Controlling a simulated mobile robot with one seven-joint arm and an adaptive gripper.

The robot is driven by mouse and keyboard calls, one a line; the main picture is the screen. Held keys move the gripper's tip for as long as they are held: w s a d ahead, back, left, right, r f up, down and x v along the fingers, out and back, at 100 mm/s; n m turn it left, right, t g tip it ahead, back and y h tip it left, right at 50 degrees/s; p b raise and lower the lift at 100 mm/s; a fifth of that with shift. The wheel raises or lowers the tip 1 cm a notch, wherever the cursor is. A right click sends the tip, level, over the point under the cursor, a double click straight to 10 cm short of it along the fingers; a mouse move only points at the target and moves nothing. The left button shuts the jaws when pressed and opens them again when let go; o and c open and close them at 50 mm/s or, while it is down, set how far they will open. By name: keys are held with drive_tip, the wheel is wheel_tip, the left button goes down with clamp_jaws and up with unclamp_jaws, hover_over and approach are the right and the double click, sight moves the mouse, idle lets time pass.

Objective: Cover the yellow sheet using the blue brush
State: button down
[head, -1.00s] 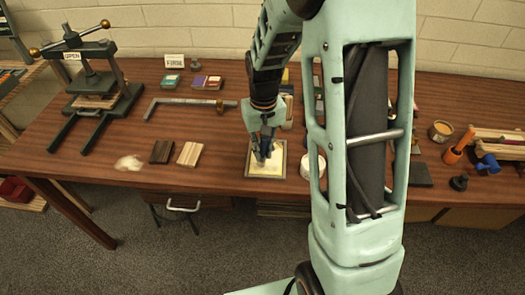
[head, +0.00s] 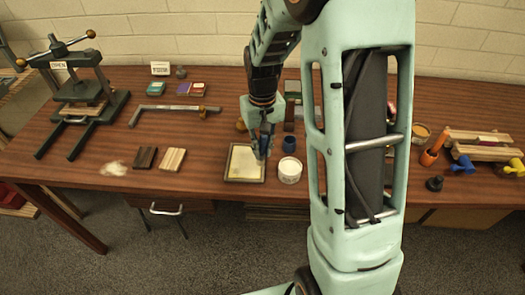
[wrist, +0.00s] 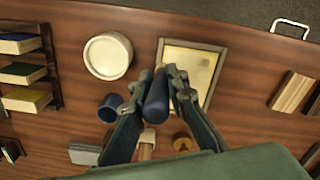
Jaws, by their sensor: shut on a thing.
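The yellow sheet (head: 242,163) lies pale cream-yellow in a shallow framed tray near the table's front edge. It also shows in the wrist view (wrist: 193,72), with its near left part hidden by my gripper. My gripper (head: 264,148) is shut on the blue brush (wrist: 156,96), whose dark blue handle stands between the fingers. The gripper and brush are over the right side of the tray in the head view. The brush's lower end is hidden, so I cannot tell if it touches the sheet.
A white tub (head: 290,171) and a dark blue cup (head: 289,144) stand close to the right of the tray. Dark and light wood blocks (head: 172,159) lie to the left. A press (head: 84,100) stands at the far left. Table between tray and blocks is clear.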

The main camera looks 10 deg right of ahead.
sight(262, 155)
drive_tip(key=shift+r+p, duration=1.45)
drive_tip(key=shift+r, duration=0.95)
drive_tip(key=shift+f, duration=0.1)
